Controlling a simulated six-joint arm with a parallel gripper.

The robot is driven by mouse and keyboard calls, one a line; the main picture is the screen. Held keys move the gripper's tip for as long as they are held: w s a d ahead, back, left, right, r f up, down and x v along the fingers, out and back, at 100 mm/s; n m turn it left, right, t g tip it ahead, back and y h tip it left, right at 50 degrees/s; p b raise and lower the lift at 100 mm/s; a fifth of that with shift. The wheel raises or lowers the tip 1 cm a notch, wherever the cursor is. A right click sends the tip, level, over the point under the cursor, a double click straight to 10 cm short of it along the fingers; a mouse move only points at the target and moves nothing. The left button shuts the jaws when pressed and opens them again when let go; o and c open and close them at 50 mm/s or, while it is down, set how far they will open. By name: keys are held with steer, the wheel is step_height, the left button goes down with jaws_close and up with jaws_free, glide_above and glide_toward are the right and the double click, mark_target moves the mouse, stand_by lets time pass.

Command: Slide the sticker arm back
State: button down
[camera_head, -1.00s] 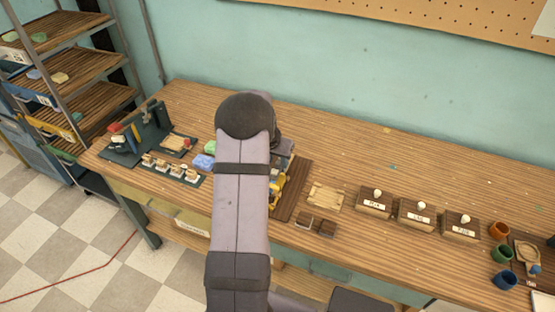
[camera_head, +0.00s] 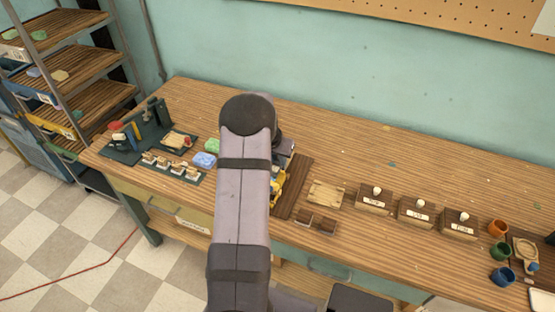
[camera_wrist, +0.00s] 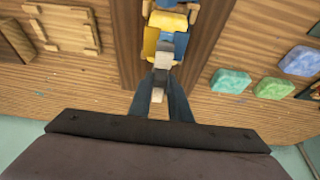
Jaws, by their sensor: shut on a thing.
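The sticker device, a yellow and blue machine (camera_wrist: 165,40), stands on a dark brown board (camera_wrist: 205,30) in the wrist view. In the head view only its yellow edge (camera_head: 277,190) shows past my arm. My gripper (camera_wrist: 160,92) points at the device's near end in the wrist view. Its fingers are shut on a small pale grey part, which looks like the end of the sticker arm (camera_wrist: 161,76). The fingers partly cover this part. In the head view my arm hides the gripper and most of the device.
Green (camera_wrist: 230,80) and blue (camera_wrist: 300,61) soaps lie beside the board. A pale wooden tray (camera_head: 326,195) and several stamp boxes (camera_head: 416,213) stand to the right in the head view. Cups (camera_head: 502,277) are at the far right. The table's back strip is clear.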

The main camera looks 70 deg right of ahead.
steer(key=d+b, duration=0.1)
steer(key=d, duration=0.7)
steer(key=shift+d+r, duration=0.2)
steer(key=shift+d, duration=0.05)
steer(key=c, duration=1.9)
jaws_free()
steer(key=shift+c, duration=0.2)
steer(key=o, duration=0.3)
steer(key=shift+d+f, duration=0.15)
steer(key=b+v, duration=0.3)
steer(key=v, duration=0.4)
